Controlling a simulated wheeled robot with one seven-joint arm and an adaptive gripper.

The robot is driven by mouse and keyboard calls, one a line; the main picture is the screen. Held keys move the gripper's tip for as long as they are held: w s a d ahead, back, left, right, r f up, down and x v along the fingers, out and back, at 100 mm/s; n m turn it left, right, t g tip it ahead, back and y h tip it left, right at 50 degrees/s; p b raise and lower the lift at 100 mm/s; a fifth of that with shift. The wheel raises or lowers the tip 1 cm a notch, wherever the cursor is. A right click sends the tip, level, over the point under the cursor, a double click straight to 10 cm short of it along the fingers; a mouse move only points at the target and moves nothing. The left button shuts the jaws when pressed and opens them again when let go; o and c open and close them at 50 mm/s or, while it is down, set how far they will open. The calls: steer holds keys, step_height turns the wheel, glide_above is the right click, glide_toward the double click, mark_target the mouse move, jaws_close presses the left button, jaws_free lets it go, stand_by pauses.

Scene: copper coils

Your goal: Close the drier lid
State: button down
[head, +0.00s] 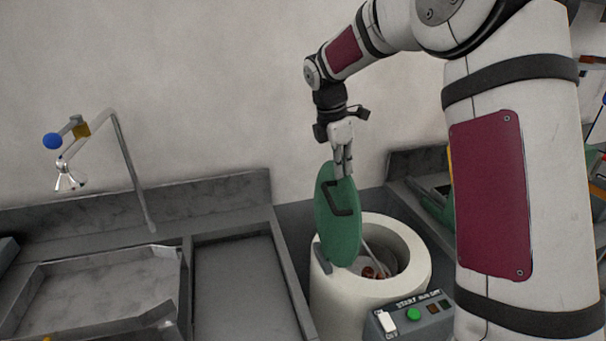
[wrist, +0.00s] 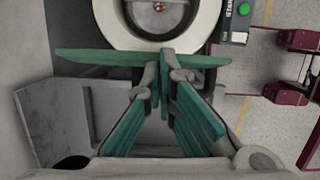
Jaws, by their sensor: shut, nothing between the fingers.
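The green round drier lid (head: 338,232) stands open, nearly upright, at the left rim of the white drier (head: 335,300). A dark handle (head: 338,198) is on the lid face turned toward the head camera. In the wrist view the lid shows edge-on as a green strip (wrist: 90,57), with the drier's round opening beyond it. My gripper (head: 343,173) points down at the lid's upper edge, its fingers overlapping that edge in the picture. The fingertips (wrist: 164,58) are together and empty. I cannot tell whether they touch the lid.
Reddish coils (head: 373,272) lie inside the drier. A control box (head: 410,315) with a green button is at its front. A grey sink (head: 95,290) with a tap (head: 70,178) is on the left, and a wall stands behind.

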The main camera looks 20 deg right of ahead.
steer(key=d+f+y+b, duration=0.2)
steer(key=d+f+y, duration=0.25)
steer(key=d, duration=0.65)
steer(key=d+f+y+b, duration=0.35)
steer(key=d+f, duration=0.25)
steer(key=d, duration=0.4)
steer(key=shift+y, duration=0.4)
steer(key=d+f+b, duration=0.2)
steer(key=d+f, duration=0.1)
steer(key=f, duration=0.2)
steer(key=d+f+b, duration=0.2)
steer(key=d+f, duration=0.1)
steer(key=f, duration=0.2)
steer(key=d+f+b, duration=0.3)
steer(key=f, duration=0.2)
steer(key=shift+d, duration=0.2)
steer(key=shift+d+f, duration=0.2)
steer(key=shift+f, duration=0.6)
steer(key=v, duration=1.2)
